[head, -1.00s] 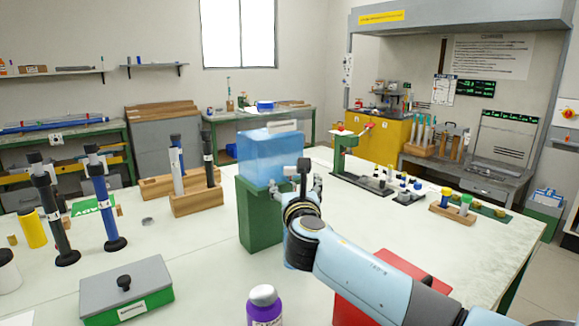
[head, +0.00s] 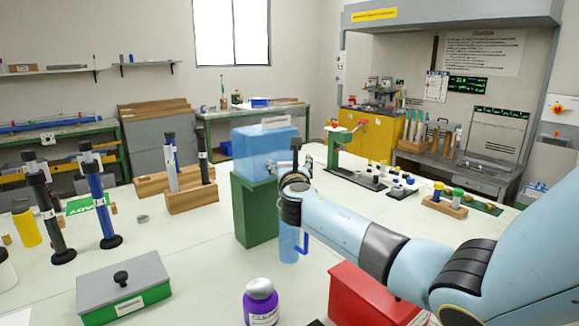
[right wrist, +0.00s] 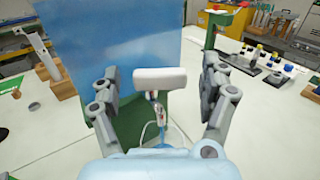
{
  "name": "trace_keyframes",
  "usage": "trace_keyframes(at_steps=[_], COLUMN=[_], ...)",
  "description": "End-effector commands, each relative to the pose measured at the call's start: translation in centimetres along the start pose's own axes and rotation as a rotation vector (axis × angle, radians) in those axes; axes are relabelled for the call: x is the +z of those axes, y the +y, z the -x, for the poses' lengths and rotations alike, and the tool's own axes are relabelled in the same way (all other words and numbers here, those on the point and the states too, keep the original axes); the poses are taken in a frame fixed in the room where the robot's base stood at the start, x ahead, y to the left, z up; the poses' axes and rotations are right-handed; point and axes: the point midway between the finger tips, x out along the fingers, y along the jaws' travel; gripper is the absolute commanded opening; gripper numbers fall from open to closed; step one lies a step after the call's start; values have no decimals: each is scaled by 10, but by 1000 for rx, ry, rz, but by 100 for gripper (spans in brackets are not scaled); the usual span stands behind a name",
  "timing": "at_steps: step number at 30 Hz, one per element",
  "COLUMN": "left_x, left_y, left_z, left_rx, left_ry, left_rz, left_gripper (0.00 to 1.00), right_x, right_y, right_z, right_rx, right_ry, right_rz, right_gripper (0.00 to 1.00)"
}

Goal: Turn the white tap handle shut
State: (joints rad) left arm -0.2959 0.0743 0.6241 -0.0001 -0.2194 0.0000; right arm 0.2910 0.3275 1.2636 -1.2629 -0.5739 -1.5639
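The white tap handle (right wrist: 160,77) shows in the right wrist view as a bar lying across the picture, in front of the blue tank (right wrist: 140,30). My right gripper (right wrist: 160,75) is open, with one finger on each side of the handle and a visible gap to both. In the head view, the translucent blue tank (head: 264,152) stands on a green stand (head: 256,210). My right gripper (head: 302,160) is at the tank's right side there, and my wrist hides the handle. My left gripper is in neither view.
A blue jug (head: 289,243) stands below my right wrist, beside the green stand. A red box (head: 365,298) lies under my right forearm. A purple bottle (head: 260,302) and a grey-lidded green box (head: 123,285) are at the front. A green press (head: 338,145) stands further right.

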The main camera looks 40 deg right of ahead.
Motion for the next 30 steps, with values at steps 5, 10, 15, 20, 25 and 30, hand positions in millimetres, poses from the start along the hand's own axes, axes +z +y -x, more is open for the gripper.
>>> trace_keyframes(at_steps=[5,10,15,20,25,30], left_x=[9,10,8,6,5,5], left_y=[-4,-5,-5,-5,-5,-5], left_z=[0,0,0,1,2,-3], left_rx=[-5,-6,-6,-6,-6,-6], left_ry=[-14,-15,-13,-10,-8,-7], left_rz=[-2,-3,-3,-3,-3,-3], left_gripper=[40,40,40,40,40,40], right_x=[0,0,0,0,0,-1], right_y=[0,0,0,-2,-4,-6], right_z=[0,0,0,0,-2,-4], right_rx=[0,0,2,29,109,229], right_ry=[0,0,0,-1,-2,-3], right_rz=[0,0,0,2,3,5], right_gripper=[54,32,22,22,22,22])
